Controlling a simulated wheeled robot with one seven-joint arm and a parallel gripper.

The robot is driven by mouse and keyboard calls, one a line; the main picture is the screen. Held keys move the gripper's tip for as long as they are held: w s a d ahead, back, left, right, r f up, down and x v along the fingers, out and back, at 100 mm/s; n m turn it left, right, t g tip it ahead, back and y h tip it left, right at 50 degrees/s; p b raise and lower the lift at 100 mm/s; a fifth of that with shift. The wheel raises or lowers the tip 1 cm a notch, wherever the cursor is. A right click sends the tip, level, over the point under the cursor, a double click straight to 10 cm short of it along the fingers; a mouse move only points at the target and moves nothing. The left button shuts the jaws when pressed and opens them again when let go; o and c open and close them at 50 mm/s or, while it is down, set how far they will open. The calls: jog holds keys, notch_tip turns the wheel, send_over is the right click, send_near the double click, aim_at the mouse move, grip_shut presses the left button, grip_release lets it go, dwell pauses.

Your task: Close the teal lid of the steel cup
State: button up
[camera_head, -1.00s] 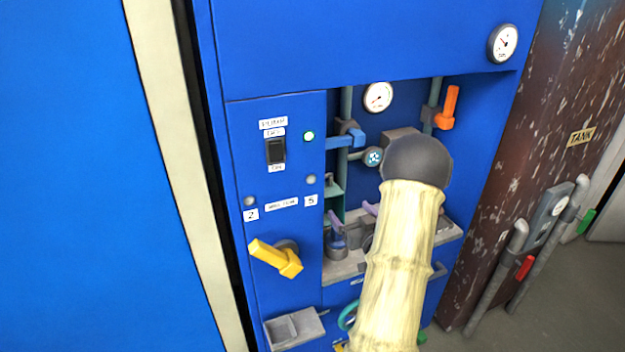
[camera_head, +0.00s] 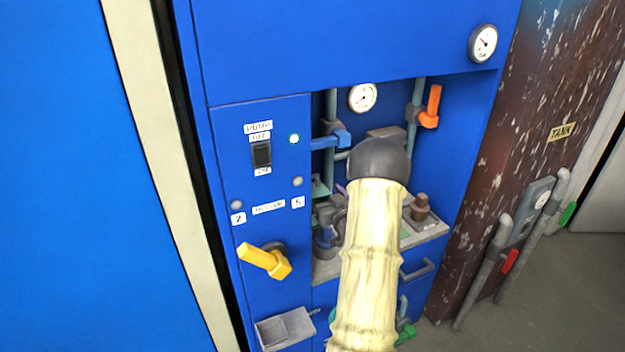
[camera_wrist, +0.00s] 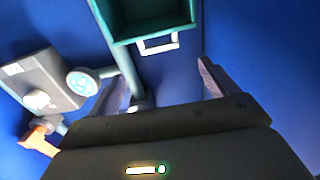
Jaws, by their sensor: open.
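In the head view my gripper is mostly hidden behind my own arm, in the panel's recess. The wrist view shows my gripper (camera_wrist: 158,84) open, its two fingers apart with nothing between them. A grey cup-like vessel (camera_head: 325,248) with blue on it stands at the left of the recess shelf; I cannot tell whether it is the steel cup. A small teal piece (camera_head: 319,188) shows above it. In the wrist view a teal, hollow box-like part (camera_wrist: 150,22) lies beyond the fingers. I cannot make out which teal part is the lid.
A blue-handled valve (camera_head: 333,140), an orange-handled valve (camera_head: 431,105) and pipes stand in the recess. A brown-topped fitting (camera_head: 420,207) sits on the shelf's right. A yellow handle (camera_head: 264,260) and a grey tray (camera_head: 285,328) jut from the panel's left.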

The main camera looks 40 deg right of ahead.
aim_at(314, 191)
jog(key=p+x, duration=0.1)
jog(key=x, duration=0.7)
jog(key=shift+w, duration=0.1)
jog(key=c, duration=1.4)
jog(key=shift+s+d+b, duration=0.2)
jog(key=shift+s+b, duration=0.05)
jog(key=shift+b, duration=0.1)
